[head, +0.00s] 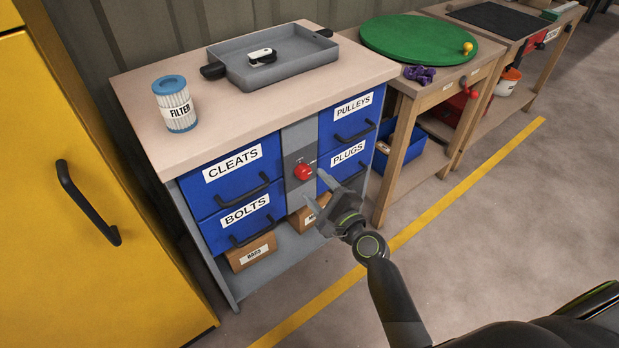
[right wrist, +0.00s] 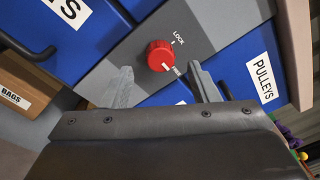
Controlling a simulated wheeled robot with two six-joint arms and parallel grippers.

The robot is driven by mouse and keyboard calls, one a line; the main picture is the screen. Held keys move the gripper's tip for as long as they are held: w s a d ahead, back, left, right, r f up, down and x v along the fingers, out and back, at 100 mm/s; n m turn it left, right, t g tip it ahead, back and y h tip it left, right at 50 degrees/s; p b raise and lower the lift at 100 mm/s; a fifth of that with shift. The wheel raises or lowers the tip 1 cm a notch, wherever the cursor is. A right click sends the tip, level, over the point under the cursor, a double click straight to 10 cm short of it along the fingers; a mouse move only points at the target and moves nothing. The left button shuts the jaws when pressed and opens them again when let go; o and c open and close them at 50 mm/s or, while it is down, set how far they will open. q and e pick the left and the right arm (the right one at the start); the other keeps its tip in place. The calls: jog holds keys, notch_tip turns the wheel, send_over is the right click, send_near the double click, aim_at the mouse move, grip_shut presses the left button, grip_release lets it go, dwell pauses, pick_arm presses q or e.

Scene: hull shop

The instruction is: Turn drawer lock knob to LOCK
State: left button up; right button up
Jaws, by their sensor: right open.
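The red lock knob (head: 303,172) sits on the grey panel between the blue drawer columns of the bench. In the right wrist view the knob (right wrist: 159,56) has a white pointer line towards the lower right, away from the printed word LOCK (right wrist: 179,36) at its upper right. My right gripper (head: 314,190) is open just in front of the panel, to the knob's lower right. In the right wrist view its two fingers (right wrist: 161,82) stand apart on either side below the knob. Whether they touch it, I cannot tell. My left gripper is out of view.
Drawers labelled CLEATS (head: 232,164), BOLTS (head: 245,214), PULLEYS (head: 353,105) and PLUGS (head: 347,153) have black protruding handles. A filter (head: 175,108) and grey tray (head: 288,73) stand on top. Cardboard boxes (head: 251,252) sit below. A yellow cabinet (head: 70,150) stands left; floor is clear right.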

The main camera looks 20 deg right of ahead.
aim_at(306, 175)
jog(key=shift+x, duration=1.9)
jog(key=shift+c, duration=0.3)
jog(key=c, duration=0.9)
